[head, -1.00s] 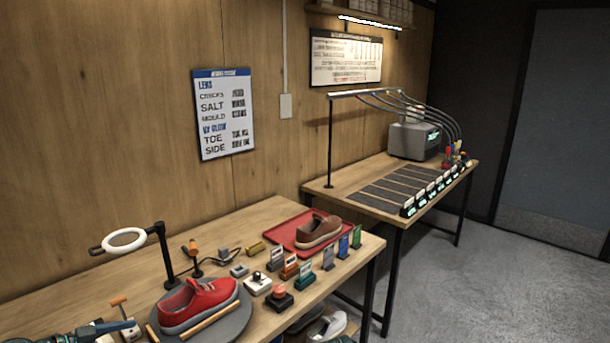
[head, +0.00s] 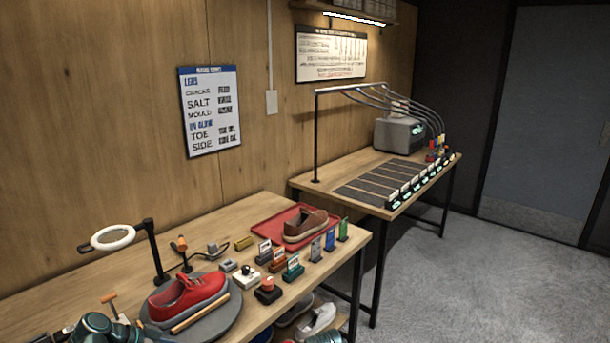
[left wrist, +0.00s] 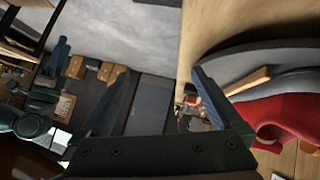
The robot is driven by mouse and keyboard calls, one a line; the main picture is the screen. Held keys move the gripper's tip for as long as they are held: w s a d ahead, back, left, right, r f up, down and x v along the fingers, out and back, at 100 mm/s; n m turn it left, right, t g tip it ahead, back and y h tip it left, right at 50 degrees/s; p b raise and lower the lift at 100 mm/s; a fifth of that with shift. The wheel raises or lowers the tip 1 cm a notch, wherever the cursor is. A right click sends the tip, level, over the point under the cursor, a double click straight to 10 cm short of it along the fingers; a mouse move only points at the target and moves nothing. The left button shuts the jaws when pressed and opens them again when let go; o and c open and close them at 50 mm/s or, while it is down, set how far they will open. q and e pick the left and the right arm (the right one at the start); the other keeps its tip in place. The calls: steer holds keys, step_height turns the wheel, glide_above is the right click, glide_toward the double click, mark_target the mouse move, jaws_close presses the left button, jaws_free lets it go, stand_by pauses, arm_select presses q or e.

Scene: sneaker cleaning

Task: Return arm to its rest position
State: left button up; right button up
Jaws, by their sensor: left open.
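My left gripper (left wrist: 160,85) is open in the left wrist view, with nothing between its two dark fingers. In that view, a red sneaker (left wrist: 290,108) and the grey round turntable (left wrist: 265,60) are beside the right finger. In the head view, the red sneaker (head: 188,293) rests on the turntable (head: 225,318), with a wooden-handled tool (head: 200,312) at its near side. Dark green links of my arm (head: 95,325) show at the bottom left edge. The left fingertips cannot be made out there. My right gripper is not in view.
A ring lamp (head: 112,237) on a post stands behind the turntable. Several small labelled blocks and a red tray (head: 270,229) with a brown shoe (head: 306,226) occupy the table's right side. A second table (head: 330,178) stands beyond, with open floor (head: 450,290) to its right.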

arm_select(q)
steer(key=s+d+f+n+g+y, duration=0.1)
steer(key=s+d+y, duration=0.4)
steer(key=d, duration=0.6)
steer(key=s+d+f+n+g+y+p, duration=0.1)
steer(key=s+d+f+g+y, duration=0.3)
steer(key=d, duration=0.8)
steer(key=shift+s+f+n+y, duration=0.4)
steer(key=shift+s+f+n, duration=0.1)
steer(key=shift+n, duration=0.1)
steer(key=shift+d, duration=0.1)
